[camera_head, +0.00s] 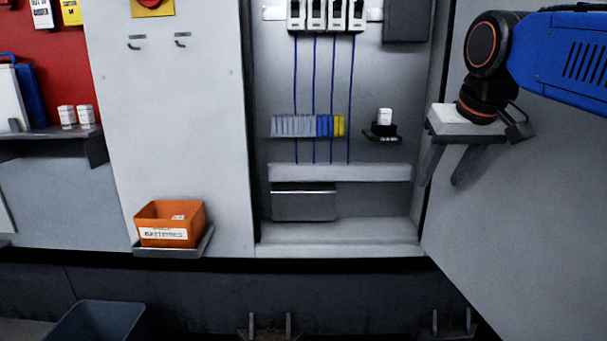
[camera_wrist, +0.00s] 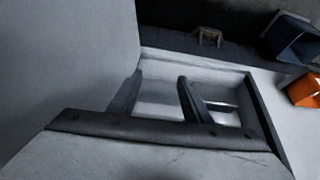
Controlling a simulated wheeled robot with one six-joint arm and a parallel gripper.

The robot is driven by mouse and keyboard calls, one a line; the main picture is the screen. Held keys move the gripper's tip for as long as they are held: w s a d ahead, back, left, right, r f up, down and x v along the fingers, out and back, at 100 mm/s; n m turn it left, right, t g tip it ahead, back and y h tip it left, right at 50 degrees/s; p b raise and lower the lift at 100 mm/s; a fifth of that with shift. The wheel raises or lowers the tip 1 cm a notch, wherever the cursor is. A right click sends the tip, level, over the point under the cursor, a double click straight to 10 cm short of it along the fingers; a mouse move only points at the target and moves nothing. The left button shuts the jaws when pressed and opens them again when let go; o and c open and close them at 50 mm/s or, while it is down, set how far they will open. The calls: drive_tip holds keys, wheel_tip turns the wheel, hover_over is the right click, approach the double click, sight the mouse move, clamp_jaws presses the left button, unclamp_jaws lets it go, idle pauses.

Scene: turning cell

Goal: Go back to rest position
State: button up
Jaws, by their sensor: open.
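My gripper (camera_head: 440,184) hangs in front of the right side of the open cabinet in the head view, with its two dark fingers pointing down. In the wrist view the fingers of my gripper (camera_wrist: 157,85) stand apart with nothing between them. The gripper is open and empty, and I see no contact between its fingertips and anything.
The open cabinet (camera_head: 340,232) holds terminal blocks (camera_head: 295,126) and a small white item (camera_head: 385,116) on a dark holder. A grey panel (camera_head: 540,210) stands at right. An orange batteries bin (camera_head: 160,222) sits at left, above a blue-grey bin (camera_head: 92,322).

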drive_tip(key=s+d+f, duration=0.1)
drive_tip(key=s+f, duration=0.7)
drive_tip(key=f, duration=0.6)
drive_tip(key=s+d+f, duration=0.1)
drive_tip(key=s+f, duration=0.8)
drive_tip(key=f, duration=0.4)
drive_tip(key=shift+f+g, duration=0.4)
